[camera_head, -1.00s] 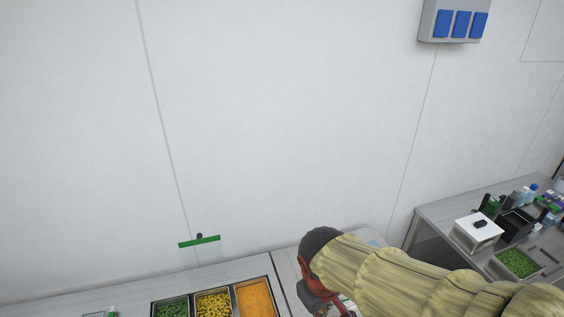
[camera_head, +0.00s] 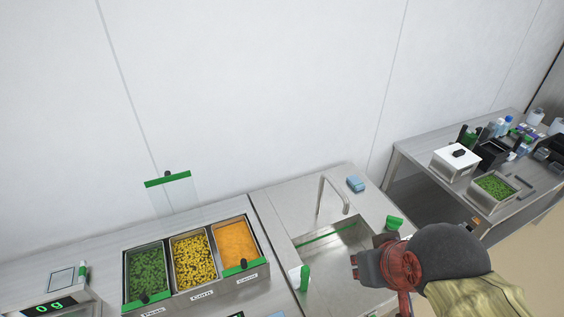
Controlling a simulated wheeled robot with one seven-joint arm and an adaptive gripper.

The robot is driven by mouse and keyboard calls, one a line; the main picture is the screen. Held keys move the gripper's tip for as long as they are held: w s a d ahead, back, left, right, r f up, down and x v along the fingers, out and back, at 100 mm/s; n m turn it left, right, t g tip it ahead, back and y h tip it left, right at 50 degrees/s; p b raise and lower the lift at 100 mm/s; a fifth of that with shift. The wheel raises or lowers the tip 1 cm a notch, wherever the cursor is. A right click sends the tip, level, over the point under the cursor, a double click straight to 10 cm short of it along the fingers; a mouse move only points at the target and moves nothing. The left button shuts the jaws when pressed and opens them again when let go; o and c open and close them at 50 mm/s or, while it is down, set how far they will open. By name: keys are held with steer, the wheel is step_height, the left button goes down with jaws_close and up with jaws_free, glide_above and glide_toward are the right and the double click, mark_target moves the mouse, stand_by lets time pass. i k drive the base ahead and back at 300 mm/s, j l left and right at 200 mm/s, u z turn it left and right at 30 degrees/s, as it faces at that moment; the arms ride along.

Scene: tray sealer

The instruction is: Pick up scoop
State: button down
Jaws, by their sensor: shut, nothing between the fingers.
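My gripper (camera_head: 361,268) is at the lower right in the head view, over the sink's right side, pointing left. It is shut and empty. A green upright piece (camera_head: 305,277) stands at the sink's left front edge. Another green piece (camera_head: 394,223) shows at the sink's right edge, just behind my gripper. Either could be a scoop handle, but I cannot make out a scoop bowl on either. My arm and gripper hide the sink's right front part.
Bins of peas (camera_head: 147,272), corn (camera_head: 194,260) and orange carrot (camera_head: 236,242) sit left of the sink (camera_head: 330,242) with its tap (camera_head: 330,195). A blue sponge (camera_head: 355,184) lies behind. A scale (camera_head: 55,304) is far left. A cluttered side table (camera_head: 425,160) stands at right.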

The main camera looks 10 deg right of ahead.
mark_target(298, 277)
steer(key=k+u, duration=0.15)
steer(key=u, duration=1.4)
steer(key=z, duration=1.3)
steer(key=i+j+z, duration=0.2)
steer(key=j+z, duration=0.25)
steer(key=k+j, duration=0.05)
